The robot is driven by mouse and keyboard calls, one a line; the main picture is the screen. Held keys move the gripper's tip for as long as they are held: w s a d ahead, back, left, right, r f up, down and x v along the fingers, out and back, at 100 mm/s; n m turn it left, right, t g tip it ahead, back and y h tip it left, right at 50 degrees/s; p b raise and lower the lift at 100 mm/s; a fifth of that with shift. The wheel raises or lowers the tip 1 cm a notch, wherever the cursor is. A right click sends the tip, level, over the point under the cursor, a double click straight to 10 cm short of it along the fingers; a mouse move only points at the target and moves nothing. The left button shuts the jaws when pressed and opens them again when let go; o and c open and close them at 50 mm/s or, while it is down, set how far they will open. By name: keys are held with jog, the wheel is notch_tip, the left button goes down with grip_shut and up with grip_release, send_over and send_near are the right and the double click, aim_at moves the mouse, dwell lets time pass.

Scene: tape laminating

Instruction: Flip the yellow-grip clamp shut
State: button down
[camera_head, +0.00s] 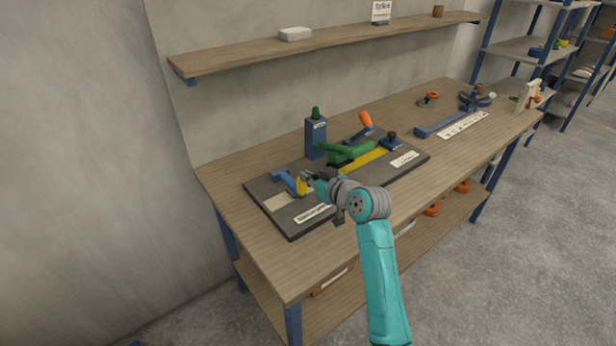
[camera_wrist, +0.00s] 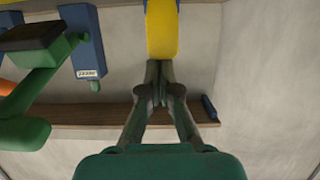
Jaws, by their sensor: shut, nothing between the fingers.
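The yellow-grip clamp shows its blue body (camera_head: 283,177) at the left part of the dark board in the head view. Its yellow grip (camera_head: 302,187) is partly hidden by my gripper. My gripper (camera_head: 311,178) is beside the grip, with its fingers together and nothing between them. In the wrist view, the yellow grip (camera_wrist: 162,32) is large at the top centre. The shut fingertips (camera_wrist: 160,72) are right at its lower end in the picture. I cannot tell whether they touch it.
The dark board (camera_head: 292,227) also carries a green tool (camera_head: 349,153), a yellow strip (camera_head: 370,162) and an orange-grip clamp (camera_head: 365,119). A blue block with a green top (camera_head: 316,138) stands behind. The bench (camera_head: 235,190) is clear at the left. A wall shelf (camera_head: 340,37) runs above.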

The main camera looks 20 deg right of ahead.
jog(key=shift+s+f, duration=0.15)
jog(key=shift+f, duration=0.5)
jog(key=shift+s+d+r, duration=0.15)
jog(key=shift+s+d, duration=0.05)
jog(key=shift+s, duration=0.25)
jog(key=r+v, duration=0.1)
jog(key=v, duration=1)
jog(key=shift+w+a+r, duration=0.1)
jog(key=shift+w+a, duration=0.05)
